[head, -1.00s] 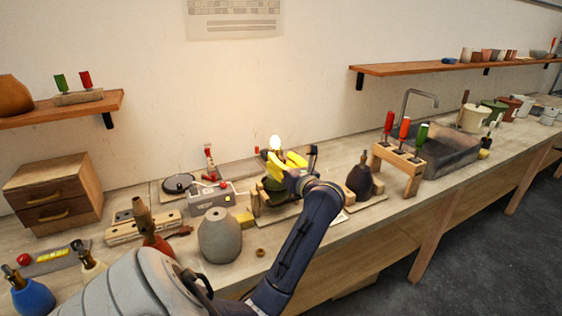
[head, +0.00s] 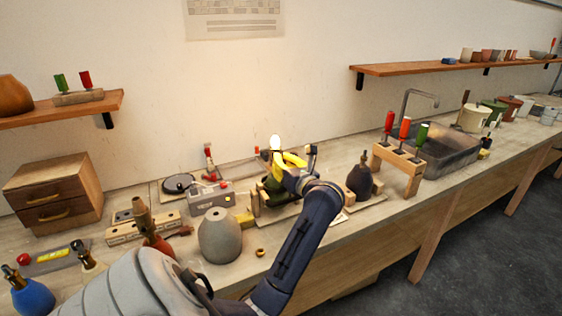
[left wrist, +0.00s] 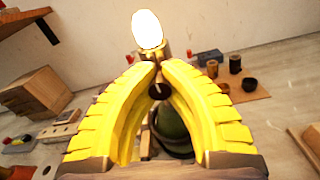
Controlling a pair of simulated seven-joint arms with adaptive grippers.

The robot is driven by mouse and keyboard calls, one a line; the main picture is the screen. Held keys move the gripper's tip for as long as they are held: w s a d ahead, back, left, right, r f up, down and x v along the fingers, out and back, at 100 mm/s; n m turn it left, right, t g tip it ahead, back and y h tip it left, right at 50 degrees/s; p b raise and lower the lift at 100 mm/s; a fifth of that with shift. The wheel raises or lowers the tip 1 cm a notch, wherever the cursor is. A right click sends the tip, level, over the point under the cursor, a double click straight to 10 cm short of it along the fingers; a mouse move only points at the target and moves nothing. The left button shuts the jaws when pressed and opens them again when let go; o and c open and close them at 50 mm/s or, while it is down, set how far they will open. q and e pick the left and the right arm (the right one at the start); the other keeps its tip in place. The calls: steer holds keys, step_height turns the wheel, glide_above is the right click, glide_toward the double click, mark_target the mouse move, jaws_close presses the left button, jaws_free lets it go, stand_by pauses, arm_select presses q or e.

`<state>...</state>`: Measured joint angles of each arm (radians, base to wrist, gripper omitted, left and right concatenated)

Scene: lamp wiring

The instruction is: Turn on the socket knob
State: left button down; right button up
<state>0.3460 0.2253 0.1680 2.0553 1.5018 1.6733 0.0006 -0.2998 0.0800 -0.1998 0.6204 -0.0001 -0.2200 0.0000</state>
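The lamp stands at the middle of the bench, with a pale bulb (head: 275,142) on top and a dark green rounded body (left wrist: 172,128) partly hidden behind my fingers. In the left wrist view the bulb (left wrist: 147,30) is bright white, just above my fingertips. My left gripper (head: 279,155) is at the socket below the bulb. Its yellow fingers (left wrist: 159,66) converge closely around the socket, and a small dark round knob end (left wrist: 157,91) shows between them. The fingers hide most of the socket and knob. My right gripper is not in view.
A grey box with a red button (head: 212,196) and a grey vase-like lamp body (head: 220,236) stand left of the lamp. A dark lamp body (head: 360,179) and a wooden screwdriver rack (head: 398,165) stand right. A brass ring (head: 260,252) lies near the front edge.

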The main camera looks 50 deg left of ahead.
arm_select(q)
steer(key=shift+r+m, duration=0.1)
steer(key=shift+m, duration=0.5)
steer(key=c, duration=1.3)
jaws_free()
steer(key=shift+o, duration=0.2)
steer(key=shift+d, duration=0.15)
steer(key=v, duration=1.1)
steer(key=shift+d, duration=0.35)
steer(key=shift+s, duration=0.1)
